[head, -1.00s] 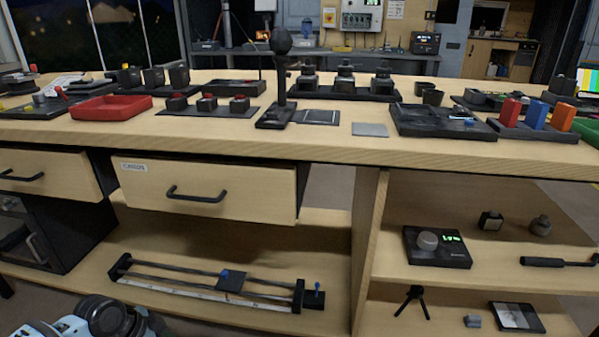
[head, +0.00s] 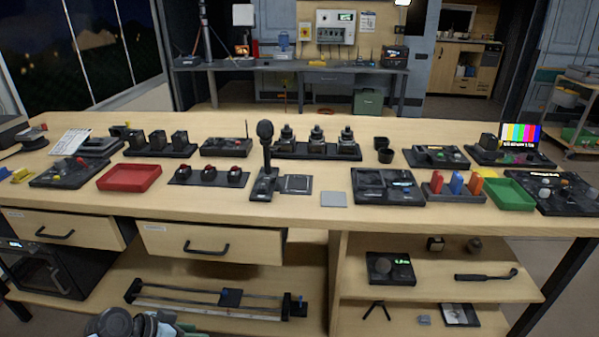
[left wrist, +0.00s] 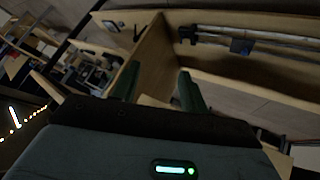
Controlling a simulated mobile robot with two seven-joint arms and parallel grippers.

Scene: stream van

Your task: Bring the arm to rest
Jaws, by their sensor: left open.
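My left gripper (left wrist: 158,88) shows in the left wrist view as two dark green fingers set well apart, with nothing between them. Beyond the fingers are wooden bench panels and the lower shelf, apart from the gripper as far as I can tell. In the head view only a pale blue and dark grey part of my arm (head: 130,324) shows at the bottom edge, in front of the lower shelf. The fingers are not seen there. My right gripper is in neither view.
The wooden workbench (head: 250,213) carries a red tray (head: 129,178), a green tray (head: 510,195), a microphone (head: 265,150) and several control panels. Two drawers (head: 210,243) are below. A slider rail (head: 215,300) lies on the lower shelf; it also shows in the left wrist view (left wrist: 260,40).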

